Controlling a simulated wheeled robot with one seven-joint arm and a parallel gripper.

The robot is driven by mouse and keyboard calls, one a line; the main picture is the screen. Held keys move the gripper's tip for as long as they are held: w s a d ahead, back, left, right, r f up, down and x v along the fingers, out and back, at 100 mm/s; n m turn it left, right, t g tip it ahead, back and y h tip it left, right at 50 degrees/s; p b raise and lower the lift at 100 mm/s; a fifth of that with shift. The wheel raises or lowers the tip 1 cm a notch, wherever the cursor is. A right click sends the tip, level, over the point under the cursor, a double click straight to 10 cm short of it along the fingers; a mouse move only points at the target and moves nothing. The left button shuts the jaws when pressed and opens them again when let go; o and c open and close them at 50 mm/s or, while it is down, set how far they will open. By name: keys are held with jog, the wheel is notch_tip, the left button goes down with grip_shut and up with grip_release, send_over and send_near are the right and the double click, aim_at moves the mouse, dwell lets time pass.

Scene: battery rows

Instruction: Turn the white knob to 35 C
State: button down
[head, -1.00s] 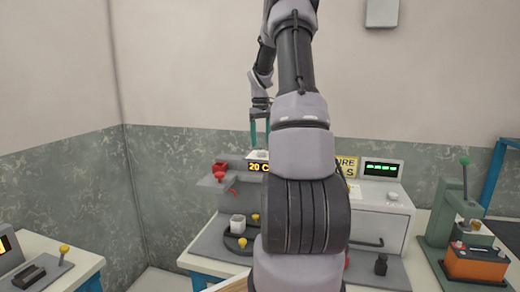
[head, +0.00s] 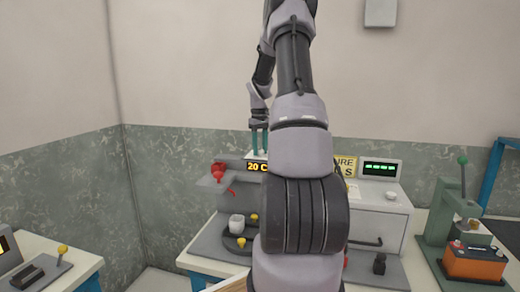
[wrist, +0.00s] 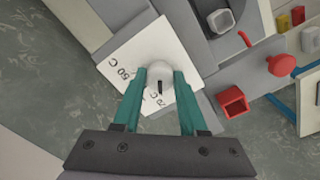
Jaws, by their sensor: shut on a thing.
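The white knob (wrist: 160,77) sits on a white dial plate (wrist: 122,50) in the wrist view. A dark pointer mark shows on the knob. The plate carries "50 C" at the left and another marking partly hidden near the fingers. My gripper (wrist: 159,82), with teal fingers, is shut on the knob, one finger on each side. In the head view my gripper (head: 259,152) points down behind the yellow display (head: 256,167), which reads "20 C" and is partly covered by my arm. The knob itself is hidden there.
A grey cabinet with a green display (head: 380,168) is to the right. A green press with an orange battery (head: 475,265) is at far right.

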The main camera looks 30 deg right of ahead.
jog(key=m, duration=0.4)
jog(key=shift+m, duration=2.2)
jog(key=shift+c, duration=2.2)
grip_release()
jog(key=shift+r, duration=0.1)
notch_tip(320, 180, up, 11)
